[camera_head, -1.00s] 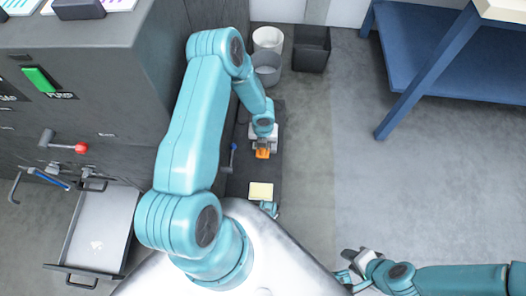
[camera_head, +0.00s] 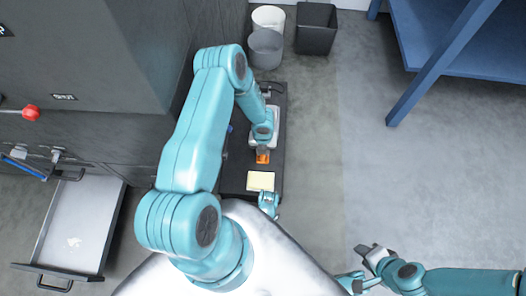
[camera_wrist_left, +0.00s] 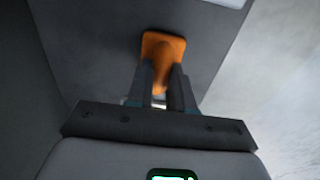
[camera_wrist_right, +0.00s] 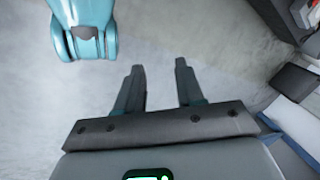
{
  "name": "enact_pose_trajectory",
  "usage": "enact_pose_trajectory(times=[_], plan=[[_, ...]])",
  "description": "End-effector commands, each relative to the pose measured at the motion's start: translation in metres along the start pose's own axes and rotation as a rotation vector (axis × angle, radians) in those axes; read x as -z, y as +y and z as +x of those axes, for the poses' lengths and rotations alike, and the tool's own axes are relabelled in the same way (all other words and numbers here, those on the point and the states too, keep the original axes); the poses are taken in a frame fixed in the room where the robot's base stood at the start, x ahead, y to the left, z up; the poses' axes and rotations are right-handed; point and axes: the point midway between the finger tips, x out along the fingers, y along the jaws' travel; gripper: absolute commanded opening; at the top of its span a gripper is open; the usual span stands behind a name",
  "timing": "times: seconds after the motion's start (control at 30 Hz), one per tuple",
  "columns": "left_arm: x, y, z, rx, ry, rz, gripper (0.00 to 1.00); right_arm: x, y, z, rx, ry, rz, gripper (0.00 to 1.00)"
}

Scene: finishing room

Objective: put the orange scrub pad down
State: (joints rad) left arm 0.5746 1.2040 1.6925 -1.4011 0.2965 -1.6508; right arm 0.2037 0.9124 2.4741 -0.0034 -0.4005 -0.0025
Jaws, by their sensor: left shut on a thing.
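The orange scrub pad (camera_head: 263,157) is at the fingertips of my left gripper (camera_head: 262,149), over the dark mat-like surface (camera_head: 237,178) beside the dark cabinet. In the left wrist view the pad (camera_wrist_left: 163,52) shows beyond the two fingers of my left gripper (camera_wrist_left: 160,78), which are closed on it. I cannot tell whether the pad touches the dark surface. My right gripper (camera_head: 372,254) is at the lower right over bare floor. In the right wrist view its fingers (camera_wrist_right: 160,85) stand apart with nothing between them.
A pale yellow block (camera_head: 260,181) lies on the dark surface, just nearer than the pad. A white bucket (camera_head: 268,18), a grey bucket (camera_head: 265,48) and a black bin (camera_head: 316,28) stand behind. An open drawer (camera_head: 75,225) sticks out at left. A blue bench (camera_head: 440,50) stands at right.

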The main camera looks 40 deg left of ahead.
Motion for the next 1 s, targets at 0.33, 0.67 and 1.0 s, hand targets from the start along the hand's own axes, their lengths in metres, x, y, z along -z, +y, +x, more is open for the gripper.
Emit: enact_pose_trajectory(times=[0.33, 0.67, 1.0], plan=[[-0.001, 0.0, 0.002, 0.0, -0.002, 0.0, 0.0, 0.002, 0.001, 0.003, 0.0, 0.008, -0.002, 0.37], [-0.001, 0.0, 0.0, 0.0, -0.001, 0.0, 0.47, 0.002, 0.0, 0.001, 0.0, 0.007, -0.002, 0.37], [-0.002, -0.001, -0.055, 0.001, -0.004, 0.001, 0.47, -0.014, -0.01, -0.031, -0.002, -0.053, 0.012, 0.37]])
